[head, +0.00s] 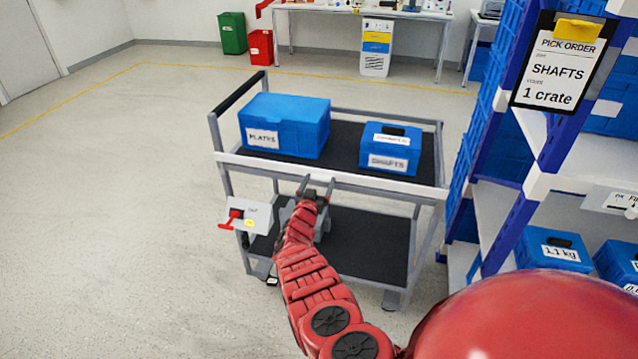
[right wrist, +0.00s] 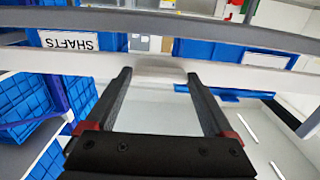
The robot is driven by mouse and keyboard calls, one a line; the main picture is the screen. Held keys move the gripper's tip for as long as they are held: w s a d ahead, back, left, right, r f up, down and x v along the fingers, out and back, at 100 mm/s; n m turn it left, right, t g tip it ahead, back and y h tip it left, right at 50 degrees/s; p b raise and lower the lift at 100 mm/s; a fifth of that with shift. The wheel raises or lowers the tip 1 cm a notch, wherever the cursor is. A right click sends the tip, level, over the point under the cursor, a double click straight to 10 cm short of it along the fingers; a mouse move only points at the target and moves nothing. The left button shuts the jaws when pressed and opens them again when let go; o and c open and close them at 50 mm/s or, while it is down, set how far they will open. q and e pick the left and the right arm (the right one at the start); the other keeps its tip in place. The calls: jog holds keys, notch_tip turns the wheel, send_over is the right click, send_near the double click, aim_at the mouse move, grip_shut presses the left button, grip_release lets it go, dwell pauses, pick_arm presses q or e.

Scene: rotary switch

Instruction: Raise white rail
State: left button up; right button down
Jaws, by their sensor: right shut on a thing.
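The white rail (head: 380,185) runs along the near top edge of a grey two-shelf cart (head: 437,150). In the right wrist view the rail (right wrist: 235,77) crosses in front of my fingers. My right gripper (head: 317,184) is at the rail, left of its middle, and is shut on it with the fingers held apart. The fingers also show in the right wrist view (right wrist: 160,75), with the tips against the rail; how far they reach around it is hard to tell. My left gripper is not in view.
A blue PLATES crate (head: 290,125) and a smaller blue SHAFTS crate (head: 390,148) stand on the cart's top shelf. A panel with a red handle (head: 232,217) hangs at the cart's left. Shelving (head: 515,215) with a PICK ORDER sign (head: 558,72) stands close right. Floor at left is clear.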

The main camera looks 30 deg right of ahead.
jog(key=shift+w+r, duration=0.1)
jog(key=shift+r, duration=0.25)
grip_release()
jog(key=shift+s+a+p, duration=0.35)
jog(key=shift+a+p, duration=0.1)
jog(key=shift+p, duration=0.1)
jog(key=p+v, duration=0.4)
jog(key=v, duration=1.2)
jog(key=shift+a+p, duration=0.15)
jog(key=shift+p, duration=0.25)
